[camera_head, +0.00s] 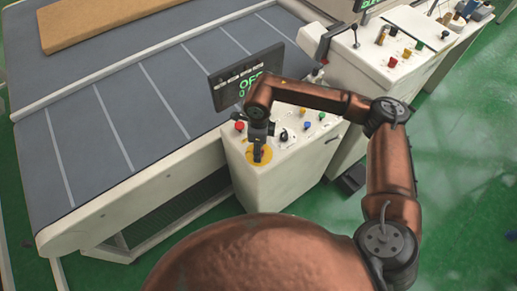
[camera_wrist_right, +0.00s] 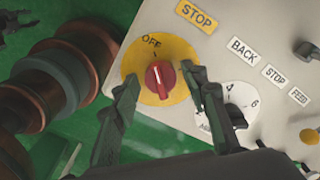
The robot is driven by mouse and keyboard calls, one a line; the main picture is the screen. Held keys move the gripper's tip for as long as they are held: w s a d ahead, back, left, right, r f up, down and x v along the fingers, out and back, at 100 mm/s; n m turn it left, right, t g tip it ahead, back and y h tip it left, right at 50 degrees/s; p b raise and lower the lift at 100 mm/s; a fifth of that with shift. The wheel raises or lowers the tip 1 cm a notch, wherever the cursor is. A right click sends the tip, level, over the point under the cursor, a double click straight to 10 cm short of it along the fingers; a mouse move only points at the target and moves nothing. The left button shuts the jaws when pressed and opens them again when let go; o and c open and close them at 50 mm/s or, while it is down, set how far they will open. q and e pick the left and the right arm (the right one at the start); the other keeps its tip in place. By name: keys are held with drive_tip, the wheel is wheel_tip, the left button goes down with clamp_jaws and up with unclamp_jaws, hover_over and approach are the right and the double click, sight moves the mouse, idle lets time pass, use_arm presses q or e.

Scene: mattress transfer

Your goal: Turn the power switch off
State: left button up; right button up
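The power switch is a red knob (camera_wrist_right: 160,78) on a yellow disc (camera_wrist_right: 184,52) marked OFF, seen in the right wrist view. A pale line on the knob points up, roughly toward the OFF mark. My right gripper (camera_wrist_right: 158,88) is open, with one dark finger on each side of the knob. I cannot tell whether either finger touches it. In the head view my right gripper (camera_head: 258,155) reaches down over the yellow disc (camera_head: 266,154) and hides the knob. My left gripper is not in the head view; a dark claw-like shape at the wrist view's upper left may be it.
The white control box (camera_head: 270,180) carries a red button (camera_head: 239,126), other coloured buttons and a dark screen (camera_head: 243,80). A numbered white dial (camera_wrist_right: 235,97) sits close beside my right finger. A grey machine table (camera_head: 120,120) with a tan mattress (camera_head: 95,22) stands left.

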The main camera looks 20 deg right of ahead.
drive_tip(key=shift+r, duration=0.1)
wheel_tip(320, 180, up, 12)
drive_tip(key=shift+f, duration=0.1)
idle(0.6)
idle(0.4)
